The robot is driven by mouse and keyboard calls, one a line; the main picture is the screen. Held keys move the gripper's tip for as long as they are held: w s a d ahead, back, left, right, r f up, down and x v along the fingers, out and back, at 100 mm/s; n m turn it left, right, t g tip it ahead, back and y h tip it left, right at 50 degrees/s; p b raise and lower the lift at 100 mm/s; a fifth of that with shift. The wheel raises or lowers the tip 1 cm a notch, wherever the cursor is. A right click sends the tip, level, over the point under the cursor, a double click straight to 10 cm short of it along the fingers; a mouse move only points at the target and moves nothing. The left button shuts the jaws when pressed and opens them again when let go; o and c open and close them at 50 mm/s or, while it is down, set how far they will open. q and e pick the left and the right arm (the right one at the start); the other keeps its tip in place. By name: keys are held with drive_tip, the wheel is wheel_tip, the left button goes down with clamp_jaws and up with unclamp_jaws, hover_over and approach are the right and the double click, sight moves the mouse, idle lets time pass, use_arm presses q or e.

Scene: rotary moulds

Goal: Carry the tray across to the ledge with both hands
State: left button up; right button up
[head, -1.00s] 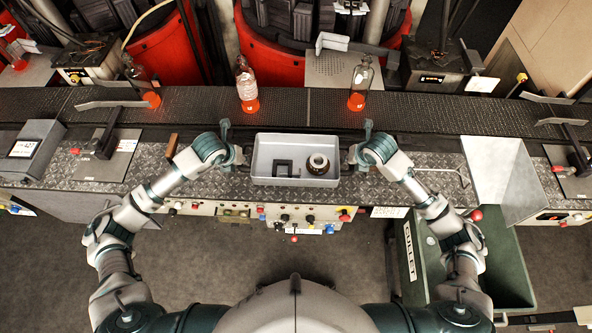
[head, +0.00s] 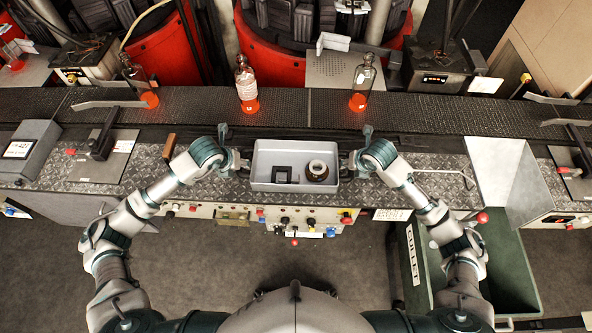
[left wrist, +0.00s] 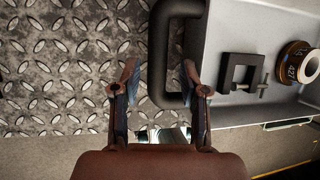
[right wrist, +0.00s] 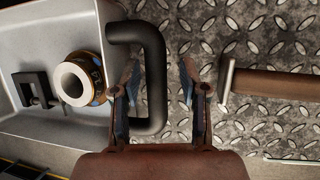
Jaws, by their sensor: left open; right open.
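The grey tray (head: 260,183) sits on the diamond-plate bench in front of my body. It holds a black clamp-like bracket (head: 281,174) and a round roll with a pale top (head: 317,170). My left gripper (head: 240,161) is at the tray's left side. In the left wrist view its open fingers (left wrist: 160,80) lie either side of the dark left handle (left wrist: 160,50). My right gripper (head: 349,161) is at the right side. In the right wrist view its open fingers (right wrist: 160,75) lie either side of the right handle (right wrist: 155,70). Neither is closed on its handle. I cannot tell which surface is the ledge.
A dark conveyor (head: 200,108) with glowing-based bottles (head: 247,85) runs behind the tray. A tilted metal sheet (head: 500,175) and a green bin marked CULLET (head: 413,255) are at the right. A wooden-handled tool (right wrist: 275,82) lies beside the right handle. Buttons line the bench front.

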drive_tip(key=shift+r, duration=0.15)
use_arm(q)
drive_tip(key=v, duration=1)
drive_tip(key=shift+s, duration=0.2)
use_arm(e)
drive_tip(key=v, duration=1.1)
drive_tip(key=shift+s+r, duration=0.25)
drive_tip(key=shift+s, duration=0.05)
use_arm(q)
drive_tip(key=shift+s+a, duration=0.1)
use_arm(e)
drive_tip(key=shift+f, duration=0.1)
